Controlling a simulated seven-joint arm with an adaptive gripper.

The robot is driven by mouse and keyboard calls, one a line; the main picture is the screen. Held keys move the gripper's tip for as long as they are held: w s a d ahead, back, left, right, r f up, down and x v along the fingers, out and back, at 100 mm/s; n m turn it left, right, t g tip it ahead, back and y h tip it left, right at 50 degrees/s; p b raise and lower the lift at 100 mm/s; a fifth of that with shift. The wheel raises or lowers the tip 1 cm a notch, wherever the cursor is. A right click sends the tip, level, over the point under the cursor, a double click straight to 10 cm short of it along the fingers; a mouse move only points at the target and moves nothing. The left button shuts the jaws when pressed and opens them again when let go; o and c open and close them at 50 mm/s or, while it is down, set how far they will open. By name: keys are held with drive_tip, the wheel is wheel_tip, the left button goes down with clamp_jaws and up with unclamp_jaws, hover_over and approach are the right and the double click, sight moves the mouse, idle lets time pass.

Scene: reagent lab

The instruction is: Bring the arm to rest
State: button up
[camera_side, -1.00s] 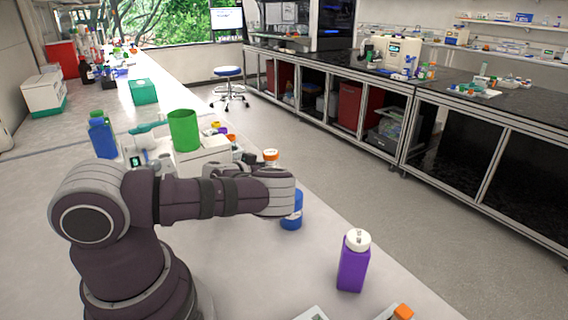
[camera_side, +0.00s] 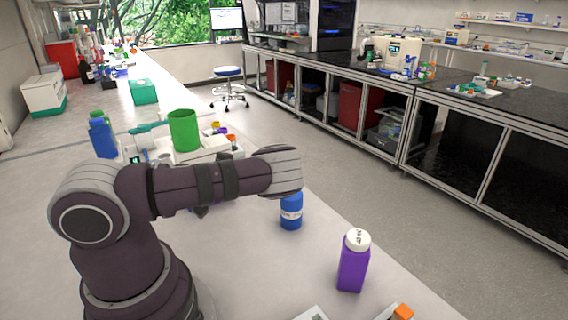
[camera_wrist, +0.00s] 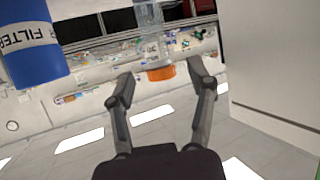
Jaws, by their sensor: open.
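My gripper (camera_wrist: 161,82) is open in the wrist view, its two fingers spread apart. A clear bottle with an orange cap (camera_wrist: 161,73) shows beyond and between the fingertips; I see no finger closed on it. That view looks upside down, with the cap toward the bottom. In the side view my arm is bent over the bench, and its wrist end covers the orange-capped bottle. The gripper is mostly hidden behind the arm there.
A blue bottle (camera_side: 291,214) stands just below my wrist, also in the wrist view (camera_wrist: 33,45). A purple bottle (camera_side: 353,265) stands nearer the front. A green container (camera_side: 184,131) and another blue bottle (camera_side: 102,137) stand behind the arm.

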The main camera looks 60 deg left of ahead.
drive_tip(key=w+d+r+n+g+h, duration=0.1)
drive_tip(key=d+r+g+h, duration=0.1)
drive_tip(key=d+r, duration=0.3)
drive_tip(key=d+r+n+g+h, duration=0.2)
drive_tip(key=d+g, duration=0.1)
drive_tip(key=d, duration=0.4)
drive_tip(key=s+d+r+m+g+h, duration=0.1)
drive_tip(key=s+d+r+m+g, duration=0.1)
drive_tip(key=s+d+r+m, duration=0.4)
drive_tip(key=s+d+m, duration=0.1)
drive_tip(key=s+m, duration=0.1)
drive_tip(key=s, duration=0.2)
drive_tip(key=shift+s+d+h, duration=0.15)
drive_tip(key=shift+d+h, duration=0.2)
drive_tip(key=shift+h, duration=0.05)
